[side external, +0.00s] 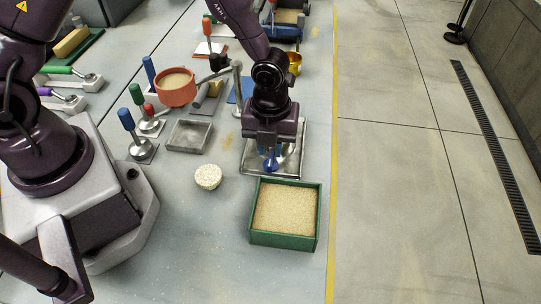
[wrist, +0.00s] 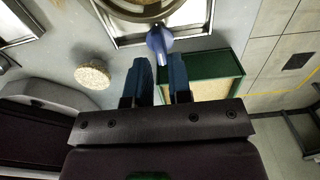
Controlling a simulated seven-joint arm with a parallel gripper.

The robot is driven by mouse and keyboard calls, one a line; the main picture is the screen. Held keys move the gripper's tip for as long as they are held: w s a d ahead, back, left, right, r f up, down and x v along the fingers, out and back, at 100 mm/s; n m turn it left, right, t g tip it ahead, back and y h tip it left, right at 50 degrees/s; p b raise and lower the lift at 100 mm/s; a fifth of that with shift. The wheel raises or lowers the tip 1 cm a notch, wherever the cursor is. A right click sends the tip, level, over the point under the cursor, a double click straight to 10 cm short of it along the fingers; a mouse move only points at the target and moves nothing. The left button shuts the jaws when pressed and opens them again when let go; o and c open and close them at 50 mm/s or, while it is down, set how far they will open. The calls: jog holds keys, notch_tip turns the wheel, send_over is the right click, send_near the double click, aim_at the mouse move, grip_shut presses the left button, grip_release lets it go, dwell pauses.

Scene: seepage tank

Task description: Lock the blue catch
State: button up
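A rounded blue handle (wrist: 158,40), which looks like the blue catch, sticks out from a metal tank (wrist: 128,38) in the wrist view. The handle lies just beyond my fingertips, roughly in line with the gap between them. My gripper (wrist: 160,63) is open, with two dark blue fingers apart and nothing seen between them. In the side view my gripper (side external: 269,153) points down over the metal tank (side external: 289,165), with the blue handle (side external: 272,164) low beneath it. My gripper hides much of the tank and the handle's base, so the catch's position is unclear.
A green box of sand (side external: 284,246) stands in front of the tank. A pale round disc (side external: 208,176) and an empty metal tray (side external: 189,136) lie to the left.

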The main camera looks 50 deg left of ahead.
jog(key=shift+r, duration=1.8)
jog(key=shift+s+n, duration=0.3)
jog(key=shift+n, duration=0.8)
jog(key=s+a+r+n+t, duration=0.2)
jog(key=s+a+r+n, duration=0.1)
jog(key=r+n, duration=0.5)
jog(key=s+a+r+n+t, duration=0.1)
jog(key=s+a+r+n, duration=0.3)
jog(key=s+r+n, duration=0.2)
jog(key=s+a+r+n+t, duration=0.2)
jog(key=s+a+r+n, duration=0.2)
jog(key=r+n, duration=0.6)
jog(key=shift+s+r+n+t, duration=0.25)
jog(key=shift+s+n+t, duration=0.05)
jog(key=shift+s+n, duration=0.1)
